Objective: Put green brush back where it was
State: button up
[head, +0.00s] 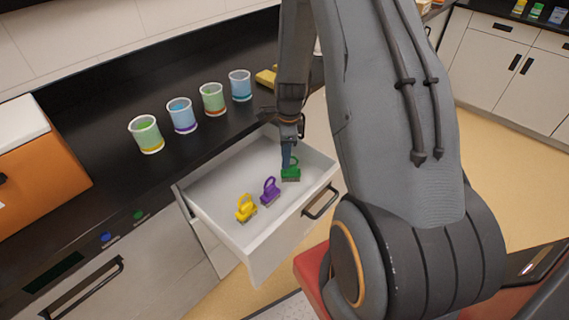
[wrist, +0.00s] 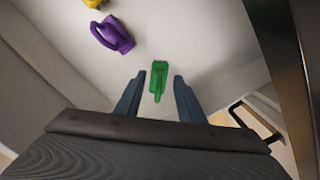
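The green brush (head: 291,170) lies in the open white drawer (head: 216,179), at the right end of a row of brushes. In the wrist view the green brush (wrist: 159,77) sits on the drawer floor between and just beyond the two blue fingertips. My gripper (wrist: 158,92) is open, with a clear gap on each side of the brush. In the head view my gripper (head: 287,158) reaches down into the drawer right at the brush. A purple brush (head: 270,191) and a yellow brush (head: 246,208) lie to its left.
Several cups stand on the black counter behind the drawer, among them a blue one (head: 240,86). An orange box with a white lid (head: 40,165) stands at the left. The drawer's front wall and handle (head: 321,203) are close to my gripper.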

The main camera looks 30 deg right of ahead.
notch_tip(320, 180, up, 8)
jog(key=shift+s+d+f+b, duration=0.1)
jog(key=shift+f+b, duration=0.1)
jog(key=shift+b, duration=0.6)
jog(key=s+a+r+n, duration=0.5)
jog(key=s+a+n, duration=0.2)
jog(key=n, duration=0.4)
jog(key=s+a+r+n+t, duration=0.1)
jog(key=s+a+r+n, duration=0.4)
jog(key=s+n, duration=0.3)
jog(key=a+n, duration=0.1)
jog(key=n, duration=0.3)
jog(key=shift+s+a+r+h, duration=0.3)
jog(key=shift+s+a+r, duration=0.1)
